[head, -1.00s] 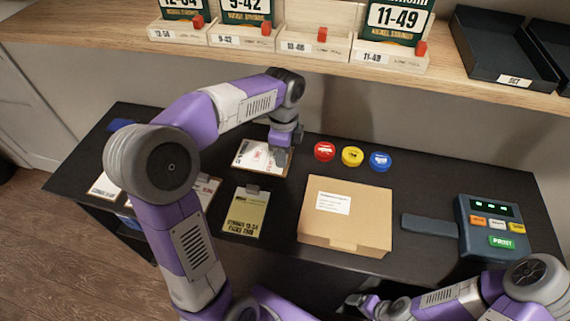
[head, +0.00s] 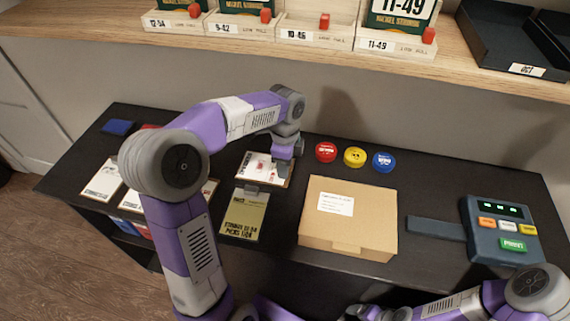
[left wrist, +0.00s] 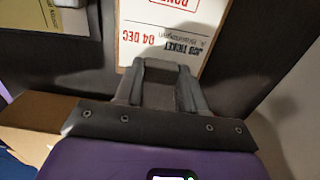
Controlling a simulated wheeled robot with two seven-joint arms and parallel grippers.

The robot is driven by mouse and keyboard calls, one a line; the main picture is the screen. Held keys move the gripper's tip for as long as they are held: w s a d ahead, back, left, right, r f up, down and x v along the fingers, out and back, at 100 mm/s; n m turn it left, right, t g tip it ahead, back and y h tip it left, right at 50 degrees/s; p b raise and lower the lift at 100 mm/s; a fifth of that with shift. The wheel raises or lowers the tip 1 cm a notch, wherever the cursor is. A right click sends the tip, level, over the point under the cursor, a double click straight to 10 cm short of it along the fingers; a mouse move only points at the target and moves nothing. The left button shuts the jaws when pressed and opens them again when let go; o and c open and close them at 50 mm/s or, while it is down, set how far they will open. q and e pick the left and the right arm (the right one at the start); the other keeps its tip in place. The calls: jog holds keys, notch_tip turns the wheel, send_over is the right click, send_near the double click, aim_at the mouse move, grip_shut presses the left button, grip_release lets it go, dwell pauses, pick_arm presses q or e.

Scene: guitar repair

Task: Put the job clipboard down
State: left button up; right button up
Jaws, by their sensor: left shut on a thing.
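The job clipboard (head: 254,168), a brown board with a white sheet, is near the back middle of the dark bench. It also shows in the left wrist view (left wrist: 165,35), reading "JOB TICKET 04 DEC". My left gripper (head: 285,164) is shut on its right side in the head view. In the left wrist view the fingers (left wrist: 160,72) meet the board's edge. The board looks roughly flat and close to the bench top; I cannot tell whether it touches. My right gripper (head: 362,312) is partly cut off at the bottom edge, its jaws unclear.
A yellow-sheeted clipboard (head: 245,215) lies just in front of the job clipboard. A cardboard box (head: 347,235) is to the right. Red (head: 326,152), yellow (head: 354,157) and blue (head: 383,162) tins stand behind it. White sheets (head: 104,180) lie at left. A keypad device (head: 500,228) is far right.

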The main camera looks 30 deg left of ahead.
pick_arm(q)
jog(key=shift+f, duration=0.15)
jog(key=o, duration=1.2)
jog(key=shift+c, duration=0.2)
notch_tip(320, 180, up, 8)
jog(key=p, duration=0.3)
jog(key=shift+f, duration=0.1)
